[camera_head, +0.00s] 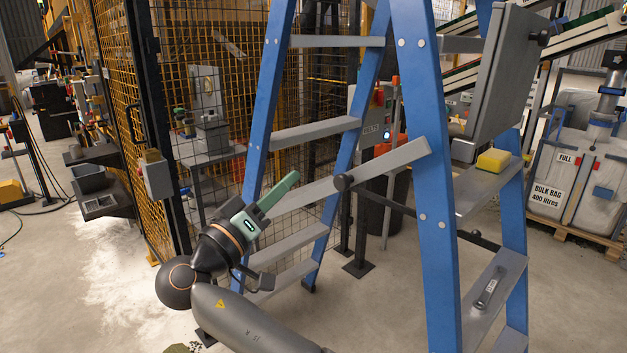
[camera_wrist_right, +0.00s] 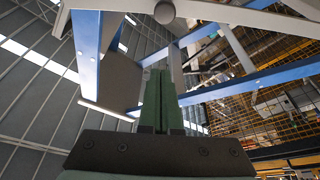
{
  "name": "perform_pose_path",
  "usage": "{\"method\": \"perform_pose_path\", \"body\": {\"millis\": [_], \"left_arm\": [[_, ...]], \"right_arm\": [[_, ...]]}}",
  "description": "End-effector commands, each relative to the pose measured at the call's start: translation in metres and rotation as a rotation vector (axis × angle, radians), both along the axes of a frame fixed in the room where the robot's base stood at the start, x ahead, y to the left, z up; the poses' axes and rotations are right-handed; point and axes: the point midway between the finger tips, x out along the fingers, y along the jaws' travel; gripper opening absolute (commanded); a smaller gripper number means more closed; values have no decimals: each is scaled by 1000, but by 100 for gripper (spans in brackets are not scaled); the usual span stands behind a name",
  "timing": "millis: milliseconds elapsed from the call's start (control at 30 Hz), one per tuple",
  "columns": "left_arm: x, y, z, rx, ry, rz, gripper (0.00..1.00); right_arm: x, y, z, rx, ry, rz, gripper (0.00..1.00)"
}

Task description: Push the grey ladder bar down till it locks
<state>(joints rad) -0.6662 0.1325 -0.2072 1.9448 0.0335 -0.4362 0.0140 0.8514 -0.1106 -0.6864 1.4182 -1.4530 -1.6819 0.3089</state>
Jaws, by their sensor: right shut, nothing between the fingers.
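The blue stepladder (camera_head: 436,190) stands open at centre right, with grey treads. The grey ladder bar (camera_head: 390,164) slants across it, its right end higher and crossing the near blue leg. In the right wrist view the bar (camera_wrist_right: 235,16) and knob (camera_wrist_right: 164,12) show at the top, beyond the fingers. My right gripper (camera_head: 292,178) has green fingers, shut and empty, left of the knob and apart from it. The fingers (camera_wrist_right: 163,75) also show pressed together in the wrist view. My left gripper is not in view.
A yellow sponge (camera_head: 493,160) lies on a ladder tread, and a small grey cylinder (camera_head: 489,288) on a lower one. A grey panel box (camera_head: 508,70) is at the ladder's upper right. A yellow mesh fence (camera_head: 215,90) stands behind. The floor at left is partly clear.

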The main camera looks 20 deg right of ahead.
Motion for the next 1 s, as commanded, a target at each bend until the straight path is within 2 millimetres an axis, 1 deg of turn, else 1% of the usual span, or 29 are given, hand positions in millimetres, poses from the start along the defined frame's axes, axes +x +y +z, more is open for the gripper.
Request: {"method": "perform_pose_path", "body": {"millis": [200, 333, 467, 533, 700, 833, 1000], "left_arm": [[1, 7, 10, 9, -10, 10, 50], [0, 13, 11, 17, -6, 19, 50], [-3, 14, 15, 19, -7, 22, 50], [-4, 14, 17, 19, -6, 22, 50], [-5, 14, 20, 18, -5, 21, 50], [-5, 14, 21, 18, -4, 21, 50], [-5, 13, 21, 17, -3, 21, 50]], "right_arm": [[18, -33, 13, -2, 1, -5, 0], [33, -58, 21, -2, 2, -5, 0], [46, -79, 28, -2, 2, -3, 0], [41, -81, 16, -2, 6, 1, 0], [29, -85, -1, 0, 6, 1, 0], [25, -86, -7, 1, 5, 2, 0], [24, -86, -9, 1, 4, 2, 0]]}}
